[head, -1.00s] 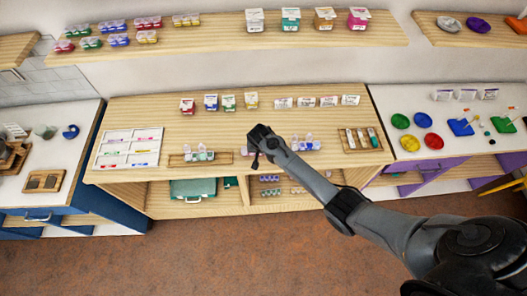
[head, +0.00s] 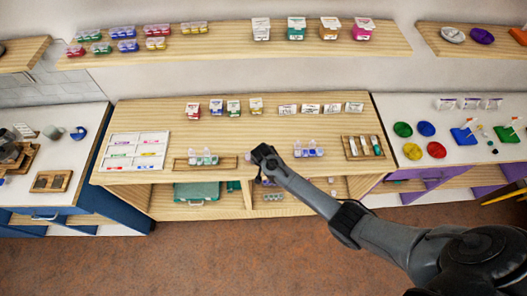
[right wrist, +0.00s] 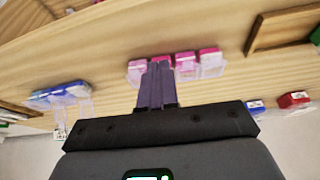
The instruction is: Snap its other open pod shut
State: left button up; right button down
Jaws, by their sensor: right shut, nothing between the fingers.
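My right gripper (head: 264,163) hangs over the middle of the wooden table and hides what lies behind it in the head view. In the right wrist view its two purple fingers (right wrist: 157,88) are shut and empty. They point at a pink pod strip (right wrist: 185,62), overlapping its middle pods. Clear lids stick out at both ends of this strip; I cannot tell how the middle lids stand. A blue pod strip (head: 309,154) with raised clear lids lies to the right, also seen in the right wrist view (right wrist: 62,96). My left gripper is not in view.
A teal pod strip (head: 203,160) with raised lids lies on a wooden tray (head: 226,163) at the left. A white labelled board (head: 136,151) and a wooden rack (head: 362,148) flank the work area. Small boxes (head: 234,107) line the back. A shelf (head: 230,47) hangs above.

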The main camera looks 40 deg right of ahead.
jog(key=shift+w, duration=0.1)
jog(key=shift+w+d+r, duration=0.35)
jog(key=shift+w+d, duration=0.05)
jog(key=shift+r+p, duration=0.4)
jog(key=shift+r, duration=0.05)
jog(key=s+p+v, duration=0.1)
jog(key=p+v, duration=0.3)
jog(key=v, duration=0.8)
jog(key=s+a+f+g, duration=0.2)
jog(key=s+f, duration=0.5)
jog(key=s, duration=0.4)
jog(key=s+a+r+n+y, duration=0.1)
jog(key=s+a+y, duration=0.15)
jog(key=s, duration=0.65)
jog(key=s+a+r+n, duration=0.1)
jog(key=s+r+n, duration=0.1)
jog(key=r, duration=0.4)
jog(key=s+a+r+n+t, duration=0.1)
jog(key=r+n, duration=0.3)
jog(key=r, duration=0.2)
jog(key=s+a+r+n+t+p, duration=0.1)
jog(key=s+r+n, duration=0.1)
jog(key=r, duration=0.5)
jog(key=shift+s+a+n, duration=0.35)
jog(key=shift+n, duration=0.05)
